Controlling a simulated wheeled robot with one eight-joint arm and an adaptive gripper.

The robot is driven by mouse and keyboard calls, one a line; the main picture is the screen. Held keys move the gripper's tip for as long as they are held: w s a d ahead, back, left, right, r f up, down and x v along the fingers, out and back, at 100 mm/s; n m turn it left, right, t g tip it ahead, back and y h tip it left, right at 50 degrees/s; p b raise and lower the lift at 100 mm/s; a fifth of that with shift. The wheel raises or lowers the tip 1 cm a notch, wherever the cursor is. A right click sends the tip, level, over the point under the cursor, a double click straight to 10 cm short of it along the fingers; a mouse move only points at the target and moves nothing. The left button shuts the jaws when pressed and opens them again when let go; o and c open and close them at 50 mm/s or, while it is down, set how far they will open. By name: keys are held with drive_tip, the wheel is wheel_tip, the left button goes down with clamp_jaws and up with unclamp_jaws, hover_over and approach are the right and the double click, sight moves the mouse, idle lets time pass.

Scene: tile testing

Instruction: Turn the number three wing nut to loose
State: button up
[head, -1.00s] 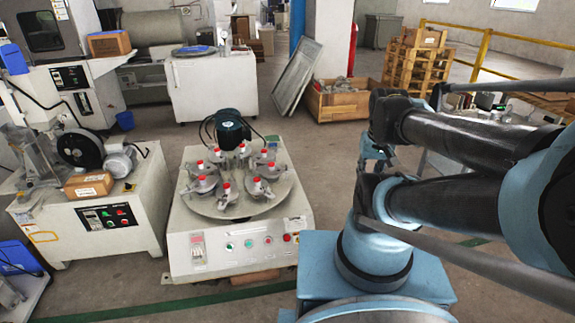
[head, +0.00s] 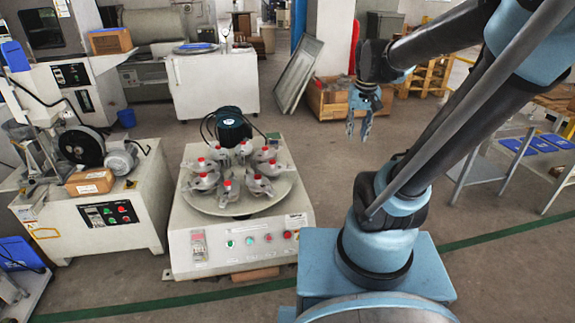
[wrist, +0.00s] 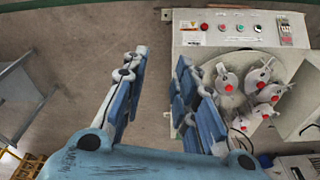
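A white testing machine (head: 212,262) stands left of my arm in the head view. Its round grey plate (head: 212,207) carries a ring of several grey clamps with red-topped knobs (head: 226,183). Numbers are too small to read, so I cannot tell which wing nut is number three. The wrist view shows some of these red tops (wrist: 229,88) at the right, beyond the fingers. My gripper (head: 358,130) hangs in the air to the right of the plate, pointing down. Its blue fingers (wrist: 161,75) are apart with nothing between them.
A dark motor (head: 229,126) stands behind the plate. A panel with buttons (head: 259,239) is on the machine's front. A white cabinet with a grinder (head: 82,146) and a cardboard box (head: 90,182) is at left. A wooden crate (head: 330,103) stands behind my gripper. Open floor lies right of the machine.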

drive_tip(key=w+a+f, duration=0.1)
drive_tip(key=w+a, duration=0.4)
drive_tip(key=w, duration=0.7)
drive_tip(key=w+a+f, duration=0.2)
drive_tip(key=w+a, duration=0.4)
drive_tip(key=w, duration=0.6)
drive_tip(key=w+a+f+g, duration=0.1)
drive_tip(key=w+a+f, duration=0.55)
drive_tip(key=w, duration=0.35)
drive_tip(key=w+a+f, duration=0.3)
drive_tip(key=a+f, duration=0.1)
drive_tip(key=f, duration=0.3)
drive_tip(key=w+a+f, duration=0.4)
drive_tip(key=f, duration=0.3)
drive_tip(key=shift+g, duration=0.3)
wheel_tip(320, 180, down, 16)
drive_tip(key=shift+s+d+f, duration=0.1)
drive_tip(key=shift+s+f, duration=0.05)
drive_tip(key=shift+f, duration=0.1)
clamp_jaws()
